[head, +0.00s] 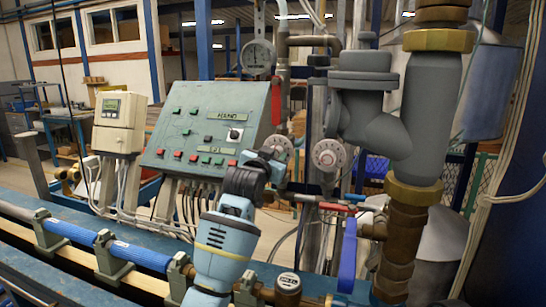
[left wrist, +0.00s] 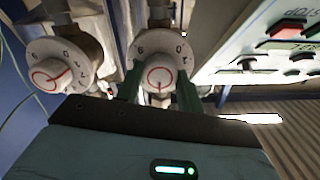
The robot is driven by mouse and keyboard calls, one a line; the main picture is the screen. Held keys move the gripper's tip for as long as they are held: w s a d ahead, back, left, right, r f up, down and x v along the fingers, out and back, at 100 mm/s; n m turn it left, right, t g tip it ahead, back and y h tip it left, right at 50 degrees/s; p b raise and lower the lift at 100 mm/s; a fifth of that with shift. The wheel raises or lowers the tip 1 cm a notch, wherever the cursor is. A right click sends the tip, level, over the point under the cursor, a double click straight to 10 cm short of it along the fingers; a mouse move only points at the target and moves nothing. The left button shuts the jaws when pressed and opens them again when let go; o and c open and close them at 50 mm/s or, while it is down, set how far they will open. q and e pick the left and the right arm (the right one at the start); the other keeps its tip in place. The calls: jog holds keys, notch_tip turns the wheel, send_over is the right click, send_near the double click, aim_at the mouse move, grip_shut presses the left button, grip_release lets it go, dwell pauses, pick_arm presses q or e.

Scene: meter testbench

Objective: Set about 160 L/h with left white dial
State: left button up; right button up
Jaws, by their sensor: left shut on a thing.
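The left white dial (head: 281,146) is on the pipework right of the control panel. My left gripper (head: 270,159) reaches up to it from below and partly covers it. In the left wrist view the same dial (left wrist: 160,64) sits between the two green fingers of my left gripper (left wrist: 160,88), which are shut on its sides. Its face has dark numerals and a red mark; the setting is too small to read surely. The right white dial (head: 328,155) is free beside it. It also shows at the left of the left wrist view (left wrist: 50,72). My right gripper is not in view.
The grey-green control panel (head: 206,125) with buttons stands left of the dials. A white meter box (head: 119,122) with a display is farther left. A round gauge (head: 258,56) is above. Thick grey and brown pipes (head: 432,110) stand close on the right.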

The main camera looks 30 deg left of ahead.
pick_arm(q)
jog(key=o, duration=1)
jog(key=shift+v, duration=3.9)
jog(key=shift+f, duration=0.1)
